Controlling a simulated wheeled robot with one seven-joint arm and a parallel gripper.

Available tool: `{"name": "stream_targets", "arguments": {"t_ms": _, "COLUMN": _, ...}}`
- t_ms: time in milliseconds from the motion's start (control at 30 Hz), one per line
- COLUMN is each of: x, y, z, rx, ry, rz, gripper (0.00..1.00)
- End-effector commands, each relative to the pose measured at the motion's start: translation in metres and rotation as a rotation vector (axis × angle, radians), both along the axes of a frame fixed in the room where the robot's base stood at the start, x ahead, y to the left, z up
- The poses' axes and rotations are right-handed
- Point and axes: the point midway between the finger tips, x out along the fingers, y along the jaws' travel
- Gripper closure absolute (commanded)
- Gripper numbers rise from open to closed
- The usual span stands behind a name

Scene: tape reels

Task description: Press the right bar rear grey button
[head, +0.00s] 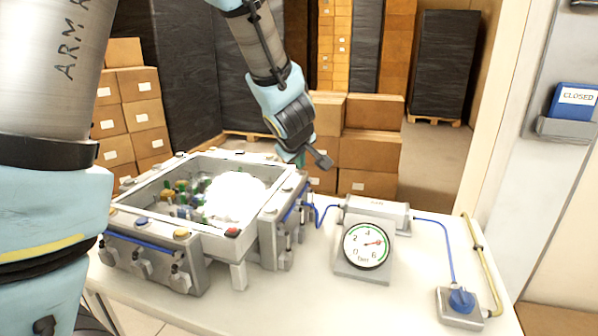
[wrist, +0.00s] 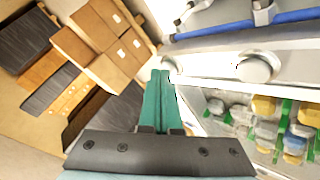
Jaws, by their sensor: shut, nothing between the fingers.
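The right bar (head: 280,197) runs along the right side of the open box. Its rear grey button (head: 288,187) is near the far end, and another grey button (head: 270,210) is nearer the front. In the wrist view two round grey buttons show on the pale bar: one at the bar's end (wrist: 169,65), close to the fingertips, and one farther right (wrist: 255,67). My gripper (head: 301,162) is above the bar's rear end, its teal fingers shut and empty. They also show in the wrist view (wrist: 160,76). Whether the tips touch the button cannot be told.
A red button (head: 232,232) is at the box's front corner. The front bar has blue and yellow buttons. The box (head: 150,190) holds several coloured parts. A pressure gauge (head: 366,245) and a blue knob (head: 461,300) stand to the right. Cardboard boxes (head: 370,150) stand behind.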

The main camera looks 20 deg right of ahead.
Motion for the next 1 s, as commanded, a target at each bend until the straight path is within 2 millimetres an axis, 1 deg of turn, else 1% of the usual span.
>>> {"name": "stream_targets", "arguments": {"t_ms": 133, "x": 0.0, "y": 0.0, "z": -0.003, "rx": 0.001, "ry": 0.001, "rz": 0.0, "gripper": 1.0}}
{"name": "stream_targets", "arguments": {"t_ms": 433, "x": 0.0, "y": 0.0, "z": -0.002, "rx": 0.001, "ry": 0.002, "rz": -0.001, "gripper": 1.0}}
{"name": "stream_targets", "arguments": {"t_ms": 800, "x": 0.0, "y": 0.0, "z": 0.015, "rx": 0.0, "ry": 0.002, "rz": 0.001, "gripper": 1.0}}
{"name": "stream_targets", "arguments": {"t_ms": 1000, "x": 0.0, "y": 0.0, "z": 0.014, "rx": 0.0, "ry": 0.002, "rz": 0.001, "gripper": 1.0}}
